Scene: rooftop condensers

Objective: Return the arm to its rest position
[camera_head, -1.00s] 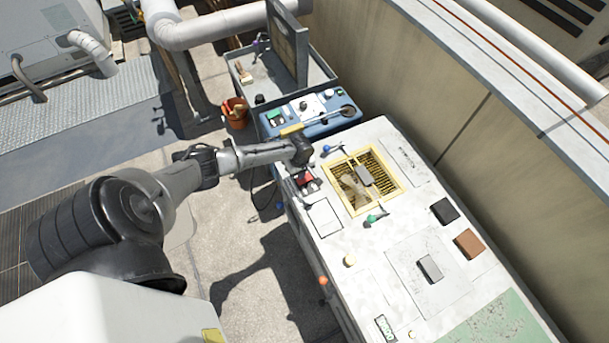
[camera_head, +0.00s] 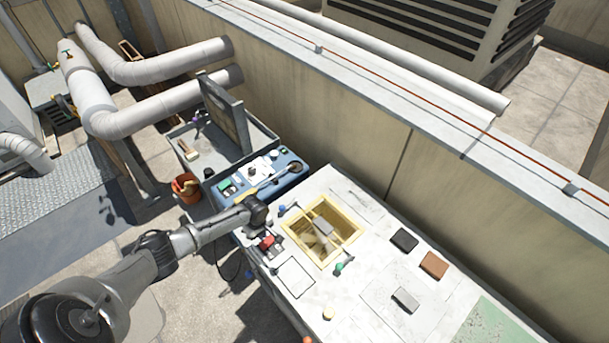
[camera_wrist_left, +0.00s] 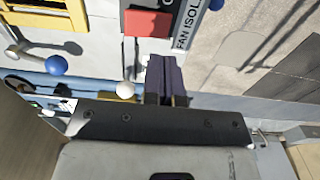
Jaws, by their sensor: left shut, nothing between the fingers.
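My left arm comes in from the lower left in the head view. Its gripper (camera_head: 258,213) is above the near-left end of the white unit top (camera_head: 352,302), close to the red switch (camera_head: 268,243) and the blue-knobbed lever (camera_head: 283,208). In the left wrist view the dark fingers (camera_wrist_left: 165,80) are together with nothing between them. The red switch block (camera_wrist_left: 148,22), a label reading "FAN ISOL" (camera_wrist_left: 190,25) and the blue knob (camera_wrist_left: 56,65) show beyond them. My right gripper is not in view.
A yellow-framed opening (camera_head: 292,229) holds a grey block (camera_head: 323,227). A green-knobbed lever (camera_head: 339,267), black block (camera_head: 404,240), brown block (camera_head: 433,265) and grey block (camera_head: 405,300) lie on the top. A blue case (camera_head: 222,200) and orange bucket (camera_head: 184,190) stand farther left.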

